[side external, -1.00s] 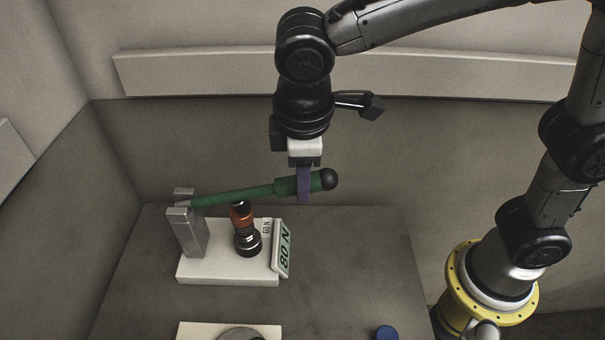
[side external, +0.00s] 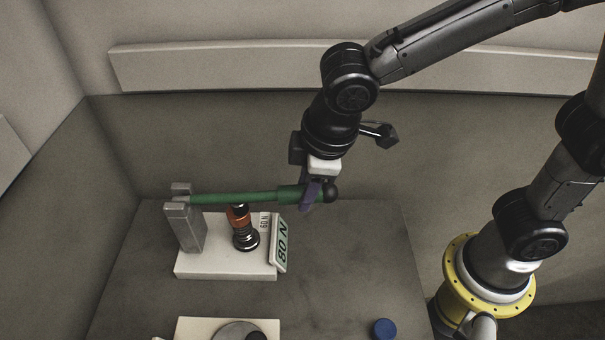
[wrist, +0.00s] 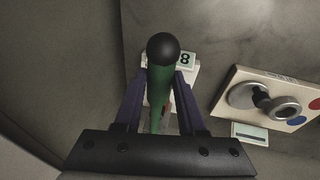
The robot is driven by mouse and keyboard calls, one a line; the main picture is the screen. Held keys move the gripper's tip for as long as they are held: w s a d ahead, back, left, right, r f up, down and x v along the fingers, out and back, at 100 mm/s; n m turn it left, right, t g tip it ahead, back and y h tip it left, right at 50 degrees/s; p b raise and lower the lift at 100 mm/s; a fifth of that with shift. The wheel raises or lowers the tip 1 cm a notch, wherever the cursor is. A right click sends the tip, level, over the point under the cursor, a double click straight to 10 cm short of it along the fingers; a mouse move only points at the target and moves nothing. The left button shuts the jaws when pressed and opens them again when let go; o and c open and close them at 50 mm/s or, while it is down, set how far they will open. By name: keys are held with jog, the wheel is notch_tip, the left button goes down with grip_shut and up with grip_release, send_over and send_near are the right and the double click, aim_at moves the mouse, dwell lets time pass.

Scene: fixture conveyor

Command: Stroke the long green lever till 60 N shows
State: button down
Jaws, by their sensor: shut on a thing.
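The long green lever (side external: 240,198) runs from a grey metal post (side external: 187,228) at its left to a black ball at its right end. It lies nearly level. My gripper (side external: 312,194), with purple fingers, is shut on the lever's thick grip just short of the ball. In the wrist view the fingers (wrist: 157,105) sit on both sides of the green grip. Under the lever stands an orange and black spring plunger (side external: 243,228). A tilted display (side external: 280,245) appears to read 80 N. A small tag (side external: 264,224) beside it appears to read 60 N.
The lever fixture stands on a white base (side external: 225,265) on a grey table (side external: 340,270). A second pale plate (side external: 190,330) with a round grey part is at the front. A blue disc (side external: 384,329) is front right. Walls stand behind and left.

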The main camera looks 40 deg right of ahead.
jog(key=shift+f, duration=0.5)
jog(key=shift+t, duration=0.3)
jog(key=c, duration=0.5)
grip_release()
jog(key=shift+r, duration=0.1)
jog(key=v, duration=1.3)
jog(key=shift+d+r, duration=0.25)
jog(key=shift+r, duration=0.05)
